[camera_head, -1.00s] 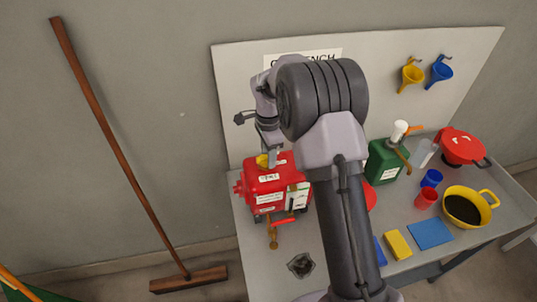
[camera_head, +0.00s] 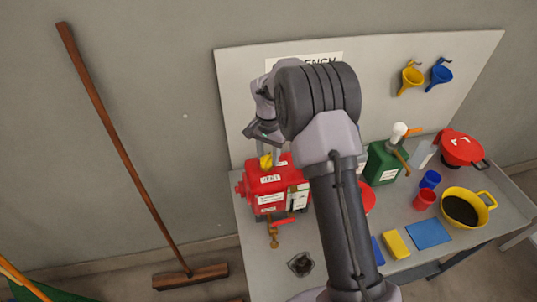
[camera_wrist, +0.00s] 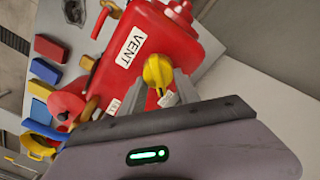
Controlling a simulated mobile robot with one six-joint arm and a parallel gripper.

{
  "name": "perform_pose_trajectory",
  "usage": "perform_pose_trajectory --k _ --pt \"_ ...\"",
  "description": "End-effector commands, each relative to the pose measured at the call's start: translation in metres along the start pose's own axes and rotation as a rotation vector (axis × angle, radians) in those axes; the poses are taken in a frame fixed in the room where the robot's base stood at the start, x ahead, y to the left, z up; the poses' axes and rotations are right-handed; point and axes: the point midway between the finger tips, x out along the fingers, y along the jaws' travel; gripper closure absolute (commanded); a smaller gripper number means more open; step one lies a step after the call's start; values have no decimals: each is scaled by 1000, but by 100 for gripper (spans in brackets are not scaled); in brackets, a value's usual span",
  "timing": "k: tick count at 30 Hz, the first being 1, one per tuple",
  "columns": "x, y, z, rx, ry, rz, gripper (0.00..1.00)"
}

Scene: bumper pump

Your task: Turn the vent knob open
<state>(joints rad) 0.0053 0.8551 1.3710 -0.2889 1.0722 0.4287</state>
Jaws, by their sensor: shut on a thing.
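The red tank (camera_head: 268,192) stands at the left end of the bench, with a white VENT label (camera_head: 270,179) on its top. The yellow vent knob (camera_head: 265,161) sits on top of the tank, beside the label. In the wrist view the yellow knob (camera_wrist: 158,72) lies between my fingers, close to the VENT label (camera_wrist: 131,47). My gripper (camera_wrist: 170,85) is shut on the knob from above. It also shows in the head view (camera_head: 270,156), where the fingers partly hide the knob. A brass tap (camera_head: 273,235) with a red lever hangs on the tank's front.
A green can (camera_head: 384,165), a yellow bowl (camera_head: 485,203) of dark liquid, red and blue cups, a yellow sponge (camera_head: 396,245) and a blue cloth (camera_head: 430,233) stand to the right. A broom (camera_head: 120,140) leans on the wall at left. My arm hides the middle of the bench.

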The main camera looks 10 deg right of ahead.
Motion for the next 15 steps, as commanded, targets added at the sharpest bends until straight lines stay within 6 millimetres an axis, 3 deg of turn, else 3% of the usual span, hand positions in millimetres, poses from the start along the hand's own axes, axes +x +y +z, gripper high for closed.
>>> perform_pose_trajectory --k 15 --pt "-2 -1 -1 -42 4 -3 100"
